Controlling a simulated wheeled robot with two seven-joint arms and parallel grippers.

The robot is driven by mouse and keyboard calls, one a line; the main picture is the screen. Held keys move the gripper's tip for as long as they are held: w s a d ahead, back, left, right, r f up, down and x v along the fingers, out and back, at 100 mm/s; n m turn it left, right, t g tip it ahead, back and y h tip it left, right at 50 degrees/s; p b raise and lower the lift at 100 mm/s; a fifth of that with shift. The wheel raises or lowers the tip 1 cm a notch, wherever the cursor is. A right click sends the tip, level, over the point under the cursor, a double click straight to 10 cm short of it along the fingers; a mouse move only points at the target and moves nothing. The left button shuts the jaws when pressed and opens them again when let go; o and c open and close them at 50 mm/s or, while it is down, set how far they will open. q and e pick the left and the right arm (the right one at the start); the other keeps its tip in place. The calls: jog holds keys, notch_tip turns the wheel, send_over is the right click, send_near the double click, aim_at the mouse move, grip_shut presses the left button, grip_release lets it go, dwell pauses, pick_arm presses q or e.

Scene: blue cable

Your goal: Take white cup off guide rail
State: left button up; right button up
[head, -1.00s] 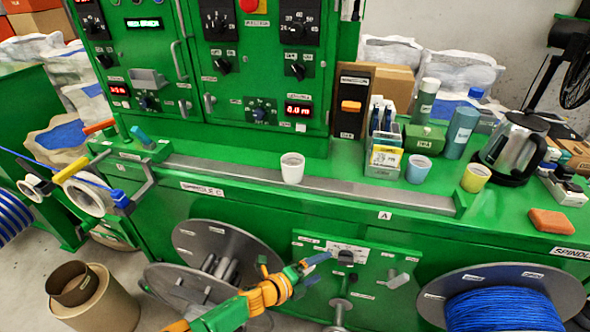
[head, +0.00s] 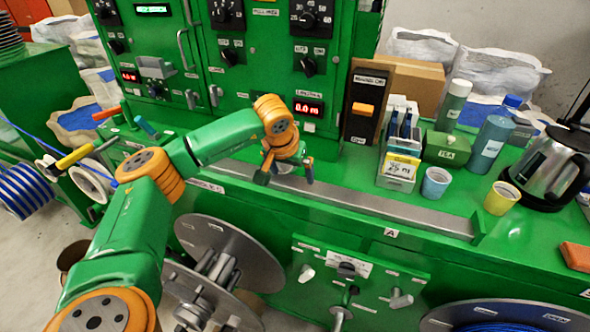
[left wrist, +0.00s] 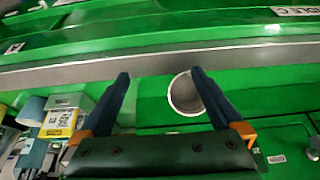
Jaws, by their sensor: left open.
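The white cup (left wrist: 186,94) shows in the left wrist view from above, with its round mouth facing the camera. It is by the grey guide rail (left wrist: 75,70), which also runs along the green bench in the head view (head: 390,208). My left gripper (head: 286,174) is over the rail in the head view and hides most of the cup there. In the left wrist view the left gripper (left wrist: 160,76) is open and empty. The cup appears between its fingers, close to the right-hand one; contact cannot be told. My right gripper is not in view.
The green control cabinet (head: 245,85) rises behind. A toggle-like handle (head: 75,157) is at the left.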

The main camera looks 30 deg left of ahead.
aim_at(297, 179)
pick_arm(q)
jog(key=shift+x, duration=0.9)
jog(key=w+f, duration=0.1)
jog(key=w+a, duration=0.1)
jog(key=w+f, duration=0.1)
jog(key=shift+w+a+f, duration=0.3)
jog(key=shift+w, duration=0.1)
jog(key=shift+d, duration=0.1)
jog(key=shift+s+d+r, duration=0.2)
jog(key=shift+s, duration=0.05)
jog(key=c, duration=0.4)
jog(key=shift+s+r, duration=0.15)
jog(key=shift+s, duration=0.05)
jog(key=c, duration=0.7)
jog(key=shift+w+a, duration=0.15)
jog(key=shift+a, duration=0.05)
grip_shut()
jog(key=shift+d, duration=0.15)
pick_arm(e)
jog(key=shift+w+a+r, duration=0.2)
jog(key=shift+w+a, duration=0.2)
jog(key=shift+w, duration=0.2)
